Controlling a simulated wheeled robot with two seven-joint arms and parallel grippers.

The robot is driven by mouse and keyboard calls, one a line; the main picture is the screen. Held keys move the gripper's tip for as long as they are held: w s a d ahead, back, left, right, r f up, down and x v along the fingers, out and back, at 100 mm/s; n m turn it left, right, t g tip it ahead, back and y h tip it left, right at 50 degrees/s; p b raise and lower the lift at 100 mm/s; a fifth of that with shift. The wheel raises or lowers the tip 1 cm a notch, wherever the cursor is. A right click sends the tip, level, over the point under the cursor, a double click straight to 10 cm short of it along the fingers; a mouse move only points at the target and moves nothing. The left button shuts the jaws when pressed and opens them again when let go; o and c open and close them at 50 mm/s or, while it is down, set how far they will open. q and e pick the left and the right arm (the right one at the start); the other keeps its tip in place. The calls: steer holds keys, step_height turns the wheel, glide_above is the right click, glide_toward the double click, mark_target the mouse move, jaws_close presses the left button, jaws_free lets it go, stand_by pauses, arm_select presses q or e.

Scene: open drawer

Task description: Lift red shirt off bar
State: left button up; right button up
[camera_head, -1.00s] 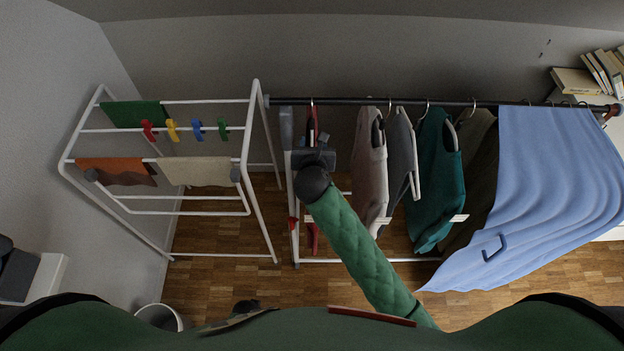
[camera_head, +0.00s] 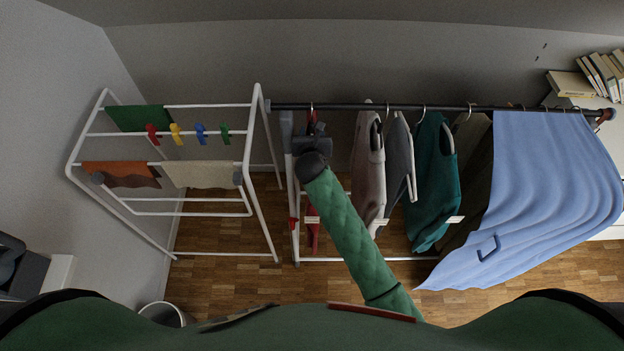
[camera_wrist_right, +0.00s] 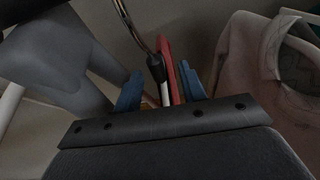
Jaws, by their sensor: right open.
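The red shirt (camera_head: 312,226) hangs edge-on from the dark bar (camera_head: 380,106) at its left end, mostly hidden behind my right arm and gripper. My right gripper (camera_head: 312,125) is open at the upper part of the shirt, just below the bar. In the right wrist view, the two blue fingertips (camera_wrist_right: 162,93) stand on either side of the red hanger neck (camera_wrist_right: 167,62) and a metal hook (camera_wrist_right: 141,38). I cannot tell whether the fingers touch them. My left gripper is not in view.
A pink shirt (camera_head: 368,175), a grey one (camera_head: 398,160) and a teal one (camera_head: 434,185) hang to the right. A white drying rack (camera_head: 258,150) with cloths and pegs stands left. A bin (camera_head: 162,313) is at lower left.

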steer(key=shift+c, duration=0.4)
jaws_close()
